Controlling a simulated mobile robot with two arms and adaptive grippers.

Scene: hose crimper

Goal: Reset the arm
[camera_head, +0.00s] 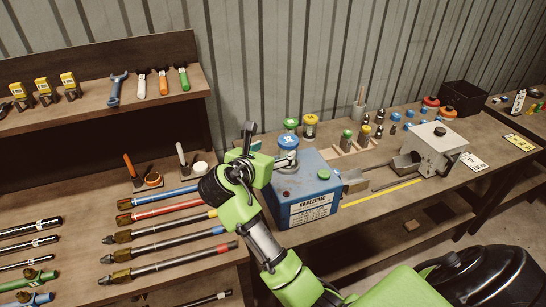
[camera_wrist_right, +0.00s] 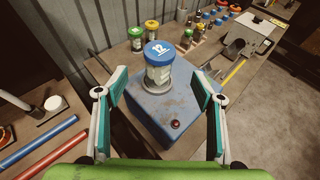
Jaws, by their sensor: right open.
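My right arm (camera_head: 262,243), green and dark grey, reaches up from the lower right in the head view. Its gripper (camera_head: 268,148) is at the left top edge of the blue crimping machine (camera_head: 308,186). In the right wrist view the gripper (camera_wrist_right: 160,84) is open, with its two teal-padded fingers wide apart and nothing held. A clear jar with a blue lid marked 12 (camera_wrist_right: 158,62) stands upright on the machine, in line with the gap between the fingers. The jar also shows in the head view (camera_head: 288,142). My left gripper is not in view.
Several hoses (camera_head: 165,210) lie on the bench left of my arm. A tool shelf (camera_head: 100,100) stands behind them. Jars with green (camera_head: 291,123) and yellow lids (camera_head: 310,119) stand behind the machine. A grey metal device (camera_head: 434,150) and a black bin (camera_head: 462,97) are to the right.

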